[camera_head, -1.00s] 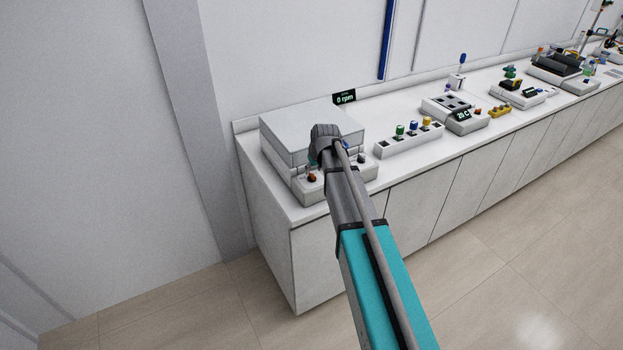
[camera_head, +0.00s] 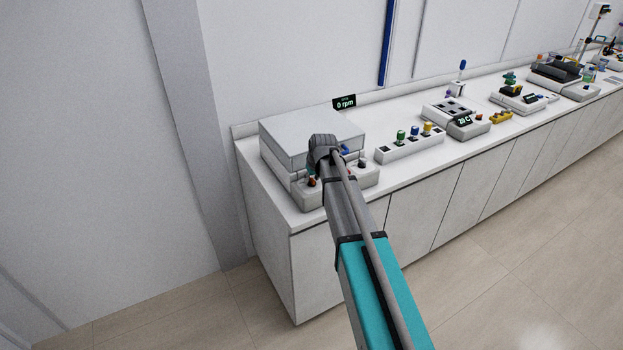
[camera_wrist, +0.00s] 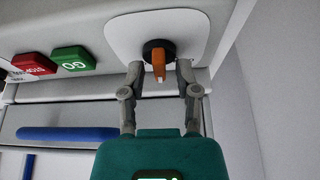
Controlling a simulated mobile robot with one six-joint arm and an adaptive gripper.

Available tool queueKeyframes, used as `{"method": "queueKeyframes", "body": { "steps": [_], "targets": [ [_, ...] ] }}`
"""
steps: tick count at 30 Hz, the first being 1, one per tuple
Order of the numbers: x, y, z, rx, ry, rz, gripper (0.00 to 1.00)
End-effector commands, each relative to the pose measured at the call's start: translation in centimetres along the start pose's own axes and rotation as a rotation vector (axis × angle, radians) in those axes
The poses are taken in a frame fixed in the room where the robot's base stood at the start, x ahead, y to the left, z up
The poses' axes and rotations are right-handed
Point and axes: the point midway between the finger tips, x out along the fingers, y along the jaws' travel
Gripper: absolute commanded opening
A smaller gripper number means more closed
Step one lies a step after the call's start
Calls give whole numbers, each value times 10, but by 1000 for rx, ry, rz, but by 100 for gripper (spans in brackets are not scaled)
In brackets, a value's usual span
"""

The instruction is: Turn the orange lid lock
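The orange lid lock (camera_wrist: 159,63) is a small orange handle on a round black base, set on a white plate in the wrist view. My gripper (camera_wrist: 160,72) is open, with one finger on each side of the orange handle and gaps visible between. I cannot tell whether either fingertip touches the black base. In the head view the white boxy machine (camera_head: 300,133) stands at the near end of the bench. My wrist is at its front and hides part of the front panel.
A green button (camera_wrist: 71,59) and a red button (camera_wrist: 35,66) sit left of the lock. A display (camera_head: 345,103) behind the machine reads 0 rpm. A rack with coloured caps (camera_head: 408,146) stands to the right on the bench (camera_head: 375,177). Open floor lies in front.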

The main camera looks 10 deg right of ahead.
Motion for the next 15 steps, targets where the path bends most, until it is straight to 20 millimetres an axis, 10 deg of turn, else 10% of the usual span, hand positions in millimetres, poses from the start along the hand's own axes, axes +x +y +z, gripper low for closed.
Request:
{"method": "queueKeyframes", "body": {
  "steps": [5,15],
  "targets": [
    [0,0,0,0,0,0,0],
    [0,0,0,7,0,0,0]
  ]
}}
